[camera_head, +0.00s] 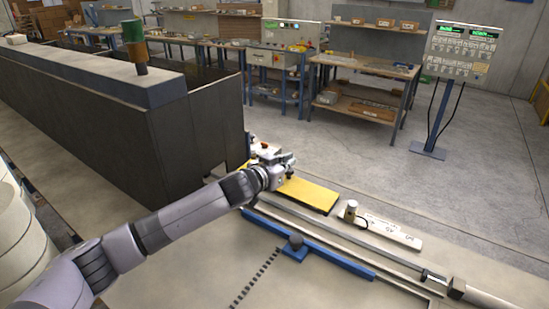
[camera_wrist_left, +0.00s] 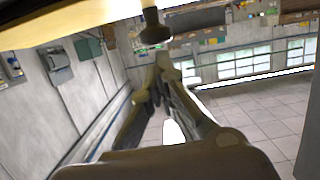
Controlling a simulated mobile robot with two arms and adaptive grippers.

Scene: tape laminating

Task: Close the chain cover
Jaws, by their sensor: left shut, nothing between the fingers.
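A flat yellow panel (camera_head: 312,196), which looks like the chain cover, lies on the machine bed to the right of my left gripper; I cannot tell how far it is closed. A dark chain-like strip (camera_head: 256,279) lies on the bed in front of it. My left gripper (camera_head: 287,162) is shut and empty at the panel's far left end, partly covering it. In the left wrist view a yellow surface (camera_wrist_left: 60,22) crosses the top left, and a dark round knob (camera_wrist_left: 154,31) sits just beyond my fingertips. Contact is unclear. My right gripper is not in view.
A tall dark-walled machine (camera_head: 150,130) stands at left.

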